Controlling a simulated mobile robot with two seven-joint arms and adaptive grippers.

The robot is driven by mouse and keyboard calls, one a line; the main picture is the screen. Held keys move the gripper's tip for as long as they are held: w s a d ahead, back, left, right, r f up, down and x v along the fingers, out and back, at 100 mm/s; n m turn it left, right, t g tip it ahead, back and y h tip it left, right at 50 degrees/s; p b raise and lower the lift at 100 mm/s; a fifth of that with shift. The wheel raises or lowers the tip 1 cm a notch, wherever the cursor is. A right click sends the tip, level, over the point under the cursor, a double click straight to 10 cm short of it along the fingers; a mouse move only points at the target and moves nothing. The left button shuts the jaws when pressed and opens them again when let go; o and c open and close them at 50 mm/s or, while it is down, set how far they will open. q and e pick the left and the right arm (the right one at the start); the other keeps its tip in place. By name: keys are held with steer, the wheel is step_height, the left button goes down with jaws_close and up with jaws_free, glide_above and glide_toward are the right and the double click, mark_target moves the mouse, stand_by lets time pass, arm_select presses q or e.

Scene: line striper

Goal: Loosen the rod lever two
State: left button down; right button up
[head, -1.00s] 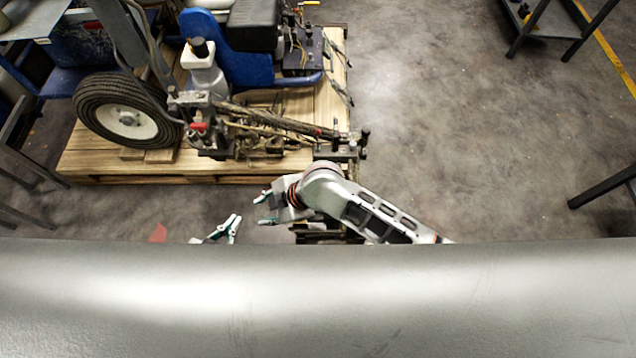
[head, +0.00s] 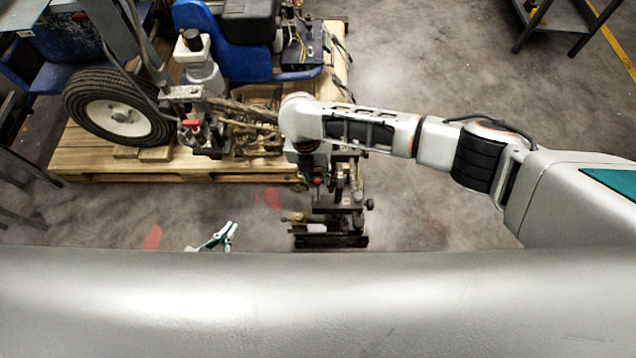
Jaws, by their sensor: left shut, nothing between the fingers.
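The line striper (head: 215,125) sits on a wooden pallet, with rods and clamps along its front. A red-handled lever (head: 190,123) shows beside the wheel, and a small red knob (head: 318,182) shows on the bracket at the front right. I cannot tell which of these is rod lever two. My left gripper (head: 225,238) is shut and empty, low in the view above the floor, apart from the striper. My right arm (head: 370,130) reaches in from the right over the striper's front rods. Its bent end hides the right gripper and part of the rods.
The pallet edge (head: 120,172) runs along the striper's front. My grey body fills the bottom. Floor (head: 430,70) is clear at the right, with a dark bench (head: 560,22) beyond.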

mark_target(317, 184)
steer(key=f, duration=0.1)
steer(key=f+b, duration=0.1)
steer(key=f, duration=0.2)
steer(key=shift+s+d+f, duration=0.15)
steer(key=shift+d+f, duration=0.1)
steer(key=shift+f, duration=0.1)
steer(key=shift+f+b, duration=0.3)
steer(key=shift+f, duration=0.25)
arm_select(q)
steer(key=shift+w+d, duration=0.3)
steer(key=shift+w, duration=0.1)
arm_select(e)
jaws_close()
